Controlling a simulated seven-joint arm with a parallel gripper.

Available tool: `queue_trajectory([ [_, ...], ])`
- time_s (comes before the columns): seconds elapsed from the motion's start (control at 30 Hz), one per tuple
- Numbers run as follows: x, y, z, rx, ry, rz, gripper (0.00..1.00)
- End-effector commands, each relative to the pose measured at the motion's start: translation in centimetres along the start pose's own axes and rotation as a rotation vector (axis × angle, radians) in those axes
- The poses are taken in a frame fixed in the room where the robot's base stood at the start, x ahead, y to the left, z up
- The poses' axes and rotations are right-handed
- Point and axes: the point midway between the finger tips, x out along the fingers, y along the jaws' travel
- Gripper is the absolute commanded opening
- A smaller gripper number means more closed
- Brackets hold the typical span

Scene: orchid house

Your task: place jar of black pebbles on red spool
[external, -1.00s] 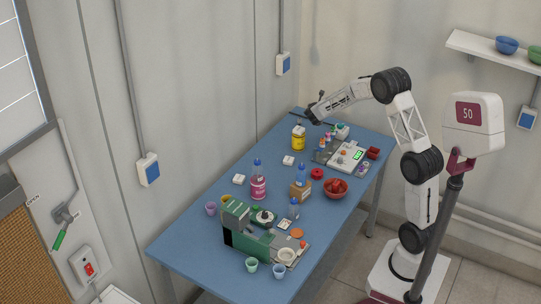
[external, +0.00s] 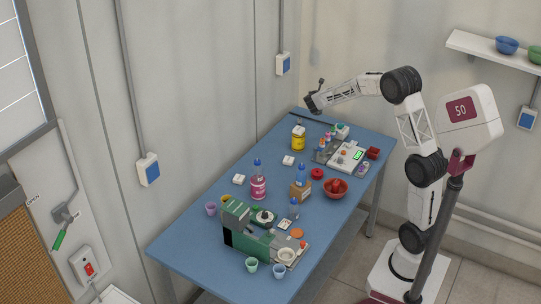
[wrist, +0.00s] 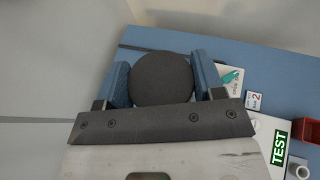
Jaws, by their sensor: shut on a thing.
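My gripper (external: 312,103) is raised above the far end of the blue table in the external view. In the wrist view its two blue fingers (wrist: 161,88) are shut on a round, dark thing, which I take to be the jar of black pebbles (wrist: 162,76). Only its flat dark top shows there, and its sides are hidden. In the external view the held thing is too small to make out clearly. A small red ring-shaped thing, which looks like the red spool (external: 317,173), lies on the table beside the red bowl, apart from my gripper.
A red bowl (external: 335,187) and a cardboard box (external: 300,192) stand near the spool. A white device with a green display (external: 350,156) and a yellow bottle (external: 298,138) stand at the far end. A green machine (external: 246,238) stands at the near end.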

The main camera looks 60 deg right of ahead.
Motion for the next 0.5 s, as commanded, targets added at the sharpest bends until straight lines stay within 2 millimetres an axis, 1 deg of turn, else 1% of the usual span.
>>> queue_trajectory([
  [0.03, -1.1, 0.2, -0.2, 0.000, -0.001, 0.004, 0.25],
  [0.17, -3.9, 0.4, -1.1, 0.001, -0.001, 0.007, 0.25],
  [0.27, -6.5, 0.5, -2.0, 0.000, -0.001, 0.010, 0.25],
  [0.5, -13.3, 0.2, -4.8, -0.002, 0.000, 0.017, 0.25],
])
